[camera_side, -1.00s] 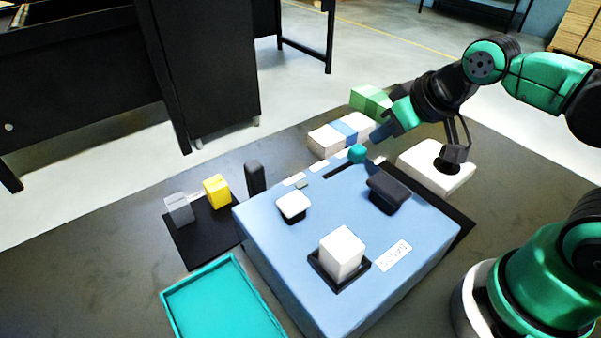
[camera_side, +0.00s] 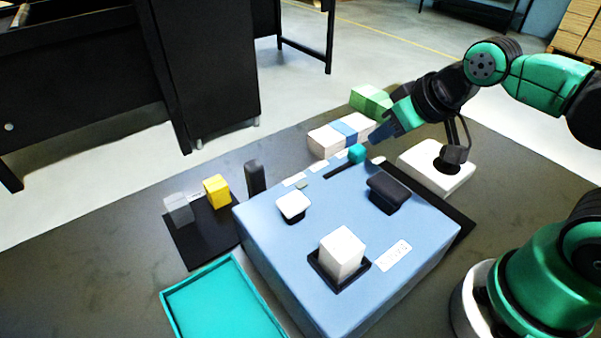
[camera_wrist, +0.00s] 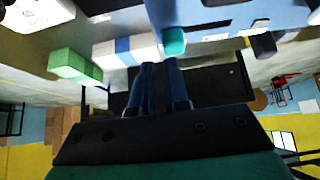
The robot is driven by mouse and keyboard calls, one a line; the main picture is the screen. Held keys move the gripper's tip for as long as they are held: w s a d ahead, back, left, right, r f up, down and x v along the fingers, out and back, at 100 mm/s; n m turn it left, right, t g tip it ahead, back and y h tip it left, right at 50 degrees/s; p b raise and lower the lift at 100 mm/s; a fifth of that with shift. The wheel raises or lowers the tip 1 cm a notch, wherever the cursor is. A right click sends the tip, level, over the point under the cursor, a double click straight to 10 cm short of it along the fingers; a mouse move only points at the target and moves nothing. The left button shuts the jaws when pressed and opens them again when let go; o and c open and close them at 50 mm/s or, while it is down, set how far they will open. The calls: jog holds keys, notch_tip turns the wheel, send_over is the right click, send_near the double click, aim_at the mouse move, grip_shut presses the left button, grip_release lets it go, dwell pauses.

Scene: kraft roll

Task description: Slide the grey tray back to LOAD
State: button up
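A dark grey tray (camera_side: 353,281) with a white block (camera_side: 342,252) in it sits near the front of the blue housing (camera_side: 265,235). A printed label (camera_side: 394,256) lies beside it; I cannot read its word. A teal knob (camera_side: 357,153) stands at a dark slot near the housing's back edge. My gripper (camera_side: 375,138) is just behind and right of this knob, well away from the tray. In the wrist view the fingers (camera_wrist: 158,66) are close together with a thin gap, empty, and the teal knob (camera_wrist: 174,42) appears just beyond their tips. Contact cannot be told.
A dark block (camera_side: 388,190) and a white knob (camera_side: 293,206) stand on the housing. Beside it are a teal bin (camera_side: 225,310), yellow block (camera_side: 216,190), grey block (camera_side: 178,208) and black post (camera_side: 254,177). White-blue (camera_side: 340,136) and green (camera_side: 370,101) blocks lie behind.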

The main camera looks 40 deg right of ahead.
aim_at(253, 164)
jog(key=o, duration=0.4)
jog(key=shift+w+a+r, duration=0.15)
jog(key=shift+c, duration=0.2)
jog(key=o, duration=0.3)
jog(key=shift+w+a+r, duration=0.3)
jog(key=shift+w+a, duration=0.05)
jog(key=shift+o, duration=0.2)
jog(key=w+a+g, duration=0.1)
jog(key=w+a+r+g, duration=0.1)
jog(key=w+a, duration=0.1)
jog(key=w+a+g, duration=0.1)
jog(key=shift+w+a+r+y, duration=0.15)
jog(key=shift+a+r+y, duration=0.1)
jog(key=shift+a+y, duration=0.15)
jog(key=w+a+f+g, duration=0.1)
jog(key=a, duration=0.2)
jog(key=w+a+f+g, duration=0.1)
jog(key=w+a, duration=0.1)
jog(key=a, duration=0.1)
jog(key=w+a+f+g, duration=0.1)
jog(key=a, duration=0.2)
jog(key=shift+w+a+f+g+h, duration=0.1)
jog(key=shift+w+g+h, duration=0.15)
jog(key=shift+g+h, duration=0.05)
jog(key=shift+w+a+f, duration=0.1)
jog(key=shift+a+f, duration=0.35)
jog(key=shift+a, duration=0.05)
jog(key=shift+f, duration=2.7)
grip_shut()
